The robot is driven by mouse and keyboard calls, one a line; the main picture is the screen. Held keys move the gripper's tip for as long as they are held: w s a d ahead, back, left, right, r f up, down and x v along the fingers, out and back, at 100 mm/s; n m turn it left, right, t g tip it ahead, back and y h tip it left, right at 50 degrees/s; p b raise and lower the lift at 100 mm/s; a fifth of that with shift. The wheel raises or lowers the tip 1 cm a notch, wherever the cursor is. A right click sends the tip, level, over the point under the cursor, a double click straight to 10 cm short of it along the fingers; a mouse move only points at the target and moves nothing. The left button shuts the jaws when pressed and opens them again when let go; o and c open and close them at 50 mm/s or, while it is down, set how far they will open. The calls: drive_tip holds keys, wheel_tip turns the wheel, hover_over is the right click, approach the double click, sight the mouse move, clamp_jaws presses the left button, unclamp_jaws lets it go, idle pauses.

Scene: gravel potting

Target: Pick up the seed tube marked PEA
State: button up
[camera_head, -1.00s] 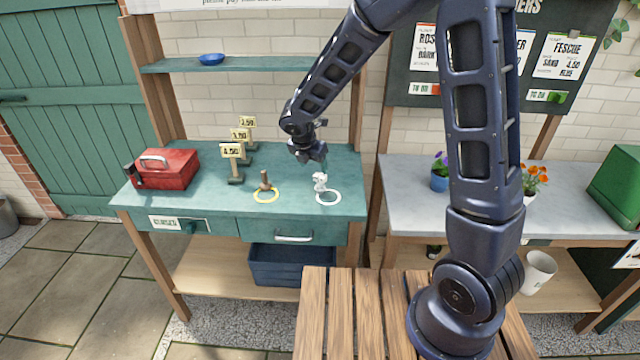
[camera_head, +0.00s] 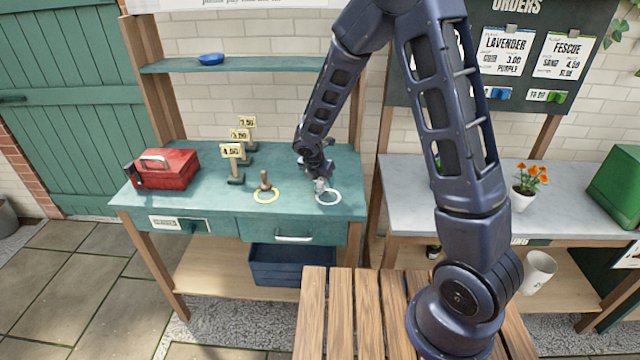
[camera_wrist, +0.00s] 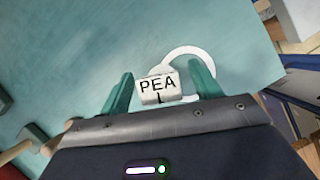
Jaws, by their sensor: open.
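The seed tube marked PEA (camera_wrist: 158,88) is white with black letters. In the wrist view it lies between the two green fingers of my gripper (camera_wrist: 160,92), which is open, with a gap at the finger on each side. In the head view my gripper (camera_head: 319,180) is low over the right front of the teal bench and covers most of the tube. A white ring (camera_head: 328,197) is on the bench beside the tube; it also shows in the wrist view (camera_wrist: 205,62).
A brown object (camera_head: 265,181) stands by a yellow ring (camera_head: 266,196) to the left. A grey table (camera_head: 410,190) with potted orange flowers (camera_head: 531,177) is at right.

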drive_tip(key=shift+w+d+f, duration=0.1)
drive_tip(key=shift+w+f, duration=0.1)
drive_tip(key=shift+f, duration=0.35)
drive_tip(key=c, duration=1.1)
